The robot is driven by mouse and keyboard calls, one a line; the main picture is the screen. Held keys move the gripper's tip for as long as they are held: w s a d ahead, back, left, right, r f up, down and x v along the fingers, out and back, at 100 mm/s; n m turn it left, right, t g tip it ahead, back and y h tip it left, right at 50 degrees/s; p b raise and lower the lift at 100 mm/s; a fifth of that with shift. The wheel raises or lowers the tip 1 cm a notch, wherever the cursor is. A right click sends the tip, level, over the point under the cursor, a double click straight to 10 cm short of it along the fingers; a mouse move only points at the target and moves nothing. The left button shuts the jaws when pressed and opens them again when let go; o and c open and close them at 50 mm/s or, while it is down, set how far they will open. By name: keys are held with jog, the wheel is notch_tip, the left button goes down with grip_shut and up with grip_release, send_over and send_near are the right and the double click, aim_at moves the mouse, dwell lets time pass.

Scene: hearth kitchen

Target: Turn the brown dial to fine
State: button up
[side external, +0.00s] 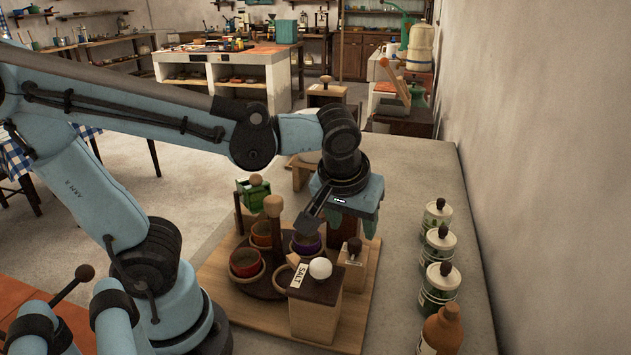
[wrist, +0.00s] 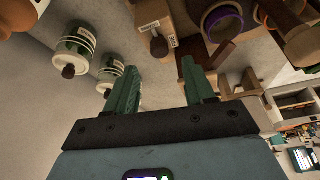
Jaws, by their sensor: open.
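A small pale wooden box (side external: 352,262) stands at the right of the wooden board, with a dark brown knob (side external: 354,245) on it that looks like the brown dial. In the wrist view a brown knob (wrist: 158,46) sits on a wooden box with a printed label (wrist: 173,42). My gripper (side external: 343,217) is above and behind this box, pointing down. In the wrist view its two teal fingers (wrist: 162,80) are apart with nothing between them, and the knob lies beyond the fingertips.
A salt box (side external: 316,310) with a white ball stands in front on the board (side external: 375,290). Coloured bowls (side external: 246,263) sit around a wooden post (side external: 273,207) to the left. Several green-and-white jars (side external: 438,280) and a brown bottle (side external: 441,330) line the right side by the wall.

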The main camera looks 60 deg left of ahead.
aim_at(355, 240)
jog(key=shift+x, duration=2.65)
jog(key=shift+c, duration=0.2)
grip_shut()
